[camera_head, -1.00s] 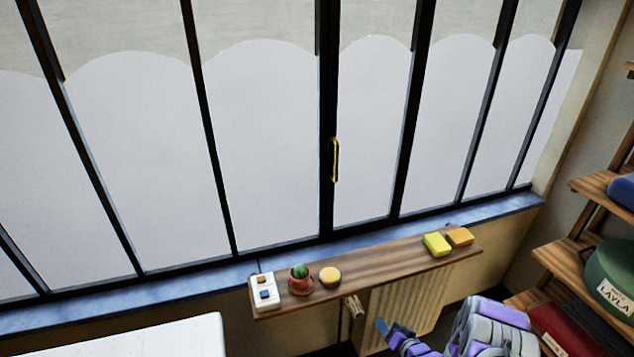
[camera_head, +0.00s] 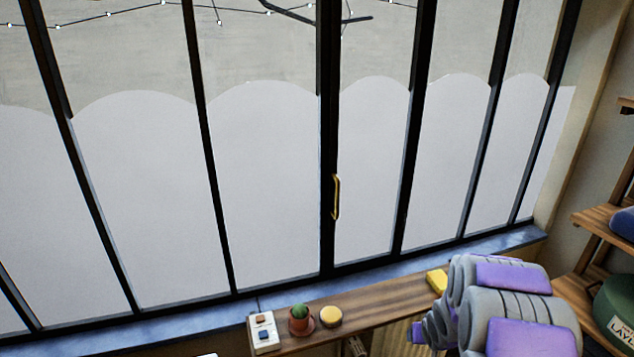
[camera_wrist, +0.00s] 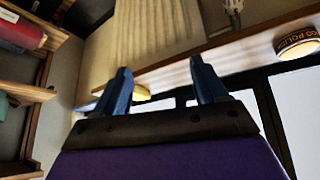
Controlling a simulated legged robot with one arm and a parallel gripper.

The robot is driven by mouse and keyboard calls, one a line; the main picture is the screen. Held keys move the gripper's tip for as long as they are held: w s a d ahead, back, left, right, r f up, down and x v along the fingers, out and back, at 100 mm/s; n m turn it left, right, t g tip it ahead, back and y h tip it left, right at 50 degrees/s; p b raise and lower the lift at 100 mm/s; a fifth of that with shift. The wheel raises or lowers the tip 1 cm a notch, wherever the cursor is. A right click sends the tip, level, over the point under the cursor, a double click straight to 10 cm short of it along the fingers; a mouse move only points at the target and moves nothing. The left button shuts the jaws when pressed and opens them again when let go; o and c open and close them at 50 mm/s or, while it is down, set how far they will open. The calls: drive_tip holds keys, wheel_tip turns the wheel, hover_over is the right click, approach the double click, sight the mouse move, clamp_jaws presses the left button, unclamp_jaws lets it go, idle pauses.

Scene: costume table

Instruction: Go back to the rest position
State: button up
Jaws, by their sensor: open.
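My gripper (camera_wrist: 162,78) shows in the wrist view with its two blue fingers spread apart and nothing held between them. A small yellow thing (camera_wrist: 142,94) shows between the fingers, farther off by the shelf; I cannot tell exactly what it is. In the head view my arm is raised at the lower right, and its gripper end is hidden or out of the picture.
A wooden shelf (camera_head: 375,299) under the window carries a white switch box (camera_head: 263,333), a potted cactus (camera_head: 301,318), a round yellow tin (camera_head: 331,317) and a yellow block (camera_head: 437,281), partly behind my arm.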

drive_tip(key=s+a+r+g, duration=0.2)
drive_tip(key=s+a+r, duration=0.1)
drive_tip(key=s+r, duration=0.4)
drive_tip(key=s+a+r+g, duration=0.2)
drive_tip(key=s+r, duration=0.5)
drive_tip(key=s+a+r+g, duration=0.2)
drive_tip(key=s+a+r, duration=0.2)
drive_tip(key=s, duration=0.9)
drive_tip(key=s+a+r+n+g+y, duration=0.1)
drive_tip(key=s+a+r, duration=0.3)
drive_tip(key=s, duration=0.9)
drive_tip(key=a+g, duration=0.1)
drive_tip(key=a, duration=0.1)
drive_tip(key=shift+a+r, duration=0.15)
drive_tip(key=shift+a, duration=0.15)
drive_tip(key=shift+s, duration=0.1)
